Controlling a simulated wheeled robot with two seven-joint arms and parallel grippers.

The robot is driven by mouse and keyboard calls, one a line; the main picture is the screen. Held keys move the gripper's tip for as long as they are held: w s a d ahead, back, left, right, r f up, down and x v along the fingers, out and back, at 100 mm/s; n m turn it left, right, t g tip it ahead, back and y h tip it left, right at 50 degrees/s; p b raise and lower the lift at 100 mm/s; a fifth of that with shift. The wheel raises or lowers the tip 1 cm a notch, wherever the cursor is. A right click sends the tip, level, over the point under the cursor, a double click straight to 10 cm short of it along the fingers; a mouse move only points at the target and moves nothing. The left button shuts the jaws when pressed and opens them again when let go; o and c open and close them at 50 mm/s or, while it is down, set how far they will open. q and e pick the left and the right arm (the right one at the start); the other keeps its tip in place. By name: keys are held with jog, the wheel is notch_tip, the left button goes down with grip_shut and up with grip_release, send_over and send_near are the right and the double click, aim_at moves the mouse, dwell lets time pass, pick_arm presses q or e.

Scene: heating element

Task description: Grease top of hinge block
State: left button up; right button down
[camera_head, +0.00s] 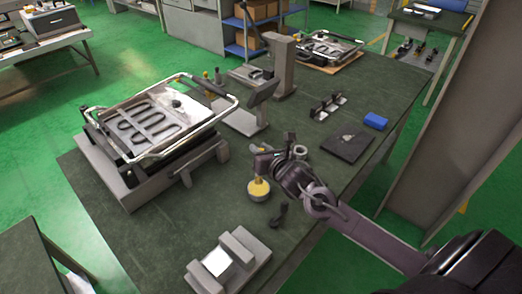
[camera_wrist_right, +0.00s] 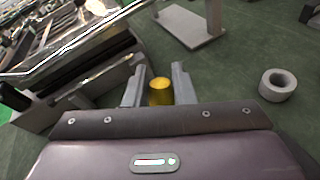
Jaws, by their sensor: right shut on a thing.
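My right gripper (camera_head: 262,166) is low over the table, at the rim of a small round tin (camera_head: 258,192) with yellow on top. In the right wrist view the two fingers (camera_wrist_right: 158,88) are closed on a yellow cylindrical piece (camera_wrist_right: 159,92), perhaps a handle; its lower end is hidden. I cannot tell whether it touches the tin. The heating element unit (camera_head: 157,120), a metal-framed tray with a serpentine element, stands to the left on a grey base. I cannot clearly pick out the hinge block. My left gripper is not in view.
A grey stand with a tilted screen (camera_head: 262,92) and a grey post (camera_head: 284,65) stand behind. A grey ring (camera_wrist_right: 277,84) lies to the right. A grey block fixture (camera_head: 245,250) sits in front. A dark plate (camera_head: 347,146) and blue box (camera_head: 375,121) are at the right.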

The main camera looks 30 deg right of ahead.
jog(key=shift+r+p, duration=1.65)
jog(key=shift+r, duration=0.7)
